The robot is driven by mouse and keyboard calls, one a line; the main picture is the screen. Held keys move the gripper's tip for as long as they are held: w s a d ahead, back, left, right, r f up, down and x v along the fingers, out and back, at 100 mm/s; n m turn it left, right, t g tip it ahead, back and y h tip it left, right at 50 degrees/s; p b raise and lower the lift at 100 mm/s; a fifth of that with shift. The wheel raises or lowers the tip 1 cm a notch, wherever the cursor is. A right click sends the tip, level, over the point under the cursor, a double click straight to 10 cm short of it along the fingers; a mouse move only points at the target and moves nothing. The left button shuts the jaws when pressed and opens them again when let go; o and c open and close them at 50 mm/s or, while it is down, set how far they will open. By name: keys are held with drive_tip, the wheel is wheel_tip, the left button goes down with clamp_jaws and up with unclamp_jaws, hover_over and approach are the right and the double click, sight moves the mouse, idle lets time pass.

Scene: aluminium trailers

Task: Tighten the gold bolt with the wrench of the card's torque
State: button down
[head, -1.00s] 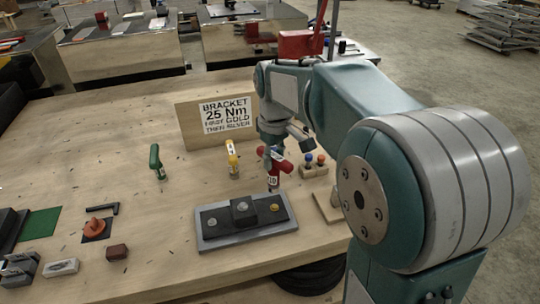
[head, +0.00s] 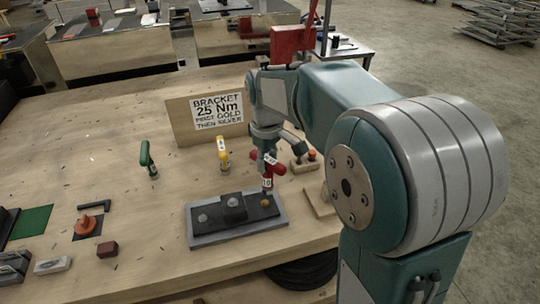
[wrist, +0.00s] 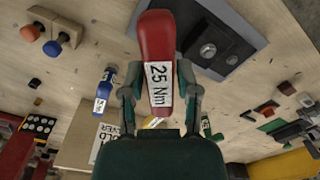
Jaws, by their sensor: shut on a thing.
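My gripper (head: 267,160) is shut on a red wrench (head: 268,182) with a white label. In the wrist view the label on the red wrench (wrist: 158,60) reads 25 Nm, and the gripper's fingers (wrist: 160,95) hold it from both sides. The wrench points down over the gold bolt (head: 265,203) at the right end of the dark bracket (head: 235,208). I cannot tell whether its tip touches the bolt. A silver bolt (head: 203,218) is at the bracket's left end. The card (head: 218,110) reads bracket, 25 Nm, first gold then silver.
A green wrench (head: 147,160) and a yellow wrench (head: 223,155) stand on the wooden table left of my arm. A small block with coloured knobs (head: 305,162) is behind the bracket's right end. An orange object (head: 86,226) lies at left.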

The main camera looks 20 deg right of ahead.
sight(264, 176)
drive_tip(key=shift+f, duration=1.75)
drive_tip(key=shift+a+f, duration=0.55)
drive_tip(key=shift+a, duration=0.25)
drive_tip(key=shift+d+m, duration=0.3)
drive_tip(key=shift+m, duration=0.5)
drive_tip(key=m, duration=0.2)
drive_tip(key=shift+d+f+m, duration=0.1)
drive_tip(key=shift+d+m, duration=0.05)
drive_tip(key=shift+m, duration=0.25)
drive_tip(key=m, duration=0.7)
drive_tip(key=shift+a, duration=0.2)
drive_tip(key=m, duration=0.5)
drive_tip(key=shift+d, duration=0.1)
drive_tip(key=m, duration=0.5)
